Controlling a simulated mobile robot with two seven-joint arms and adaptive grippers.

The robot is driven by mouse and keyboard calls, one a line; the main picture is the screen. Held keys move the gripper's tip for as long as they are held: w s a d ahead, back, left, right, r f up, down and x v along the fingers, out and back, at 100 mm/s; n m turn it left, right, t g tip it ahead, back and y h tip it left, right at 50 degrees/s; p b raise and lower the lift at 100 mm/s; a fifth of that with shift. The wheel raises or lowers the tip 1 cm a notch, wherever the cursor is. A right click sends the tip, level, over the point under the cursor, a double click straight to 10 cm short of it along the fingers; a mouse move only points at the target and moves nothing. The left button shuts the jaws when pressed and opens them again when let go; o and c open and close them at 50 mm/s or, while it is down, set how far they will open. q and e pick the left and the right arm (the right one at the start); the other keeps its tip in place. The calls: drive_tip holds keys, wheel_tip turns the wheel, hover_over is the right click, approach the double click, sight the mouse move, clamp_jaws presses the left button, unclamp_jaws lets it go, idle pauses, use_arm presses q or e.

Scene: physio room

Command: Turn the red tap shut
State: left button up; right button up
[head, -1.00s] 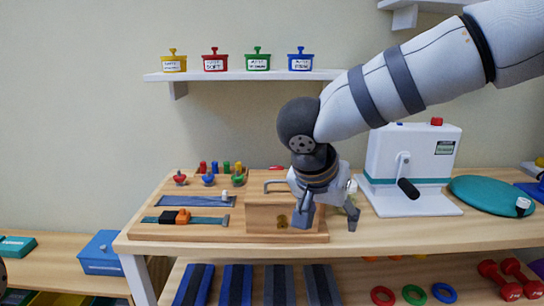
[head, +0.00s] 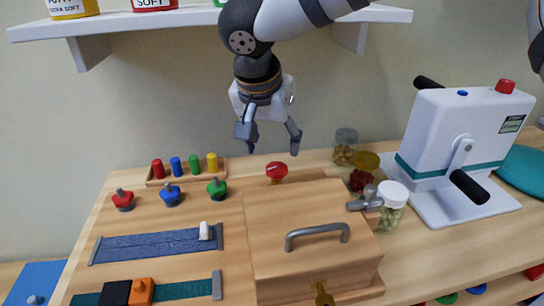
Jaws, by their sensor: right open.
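A red knob-like piece (head: 276,171) stands behind the wooden box on the bench. A second red piece with a grey stem (head: 123,201) stands at the left of the board, in a row with a blue one (head: 171,195) and a green one (head: 217,188). I cannot tell for sure which red piece is the tap, or whether it is open. My right gripper (head: 270,147) is open and empty, pointing down just above the red piece behind the box, apart from it in the picture. My left gripper is not in view.
The wooden box (head: 305,262) with a grey handle (head: 317,234) stands in front. Jars (head: 345,148) and a white-lidded jar (head: 391,207) stand to its right, beside a white crank machine (head: 465,130). A peg rack (head: 187,172) is behind left. The shelf (head: 200,17) hangs above.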

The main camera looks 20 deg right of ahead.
sight(277, 166)
drive_tip(key=x, duration=0.8)
drive_tip(key=shift+w+f, duration=0.1)
drive_tip(key=shift+f, duration=0.05)
